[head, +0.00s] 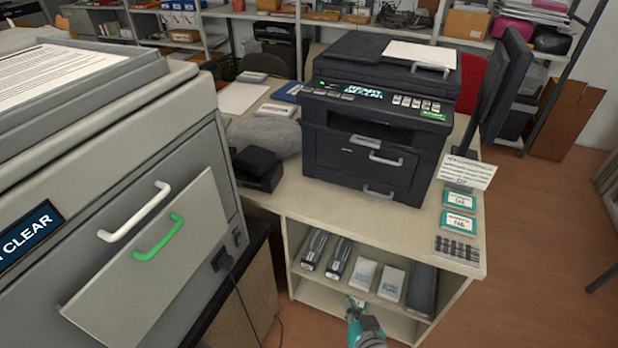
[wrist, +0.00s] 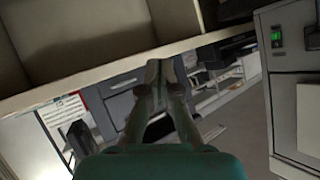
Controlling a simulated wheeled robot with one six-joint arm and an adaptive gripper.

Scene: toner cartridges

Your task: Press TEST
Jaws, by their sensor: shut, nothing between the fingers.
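A black printer (head: 375,125) stands on the cabinet top in the head view. Its front panel has a lit display (head: 362,91), a row of pale keys (head: 416,103) and a small green label (head: 433,115). Lettering on the keys and label is too small to read, so I cannot tell which key is TEST. My gripper (head: 354,302) is low at the bottom, in front of the cabinet's open shelf, well below the printer and apart from it. In the wrist view my gripper (wrist: 159,66) has its fingers together with nothing between them.
A large grey machine (head: 130,230) with white and green handles fills the left. The cabinet top (head: 330,215) holds cards at its right end; its shelf holds boxes and cartridges. A monitor (head: 507,85) stands right of the printer. Open floor (head: 560,240) lies at right.

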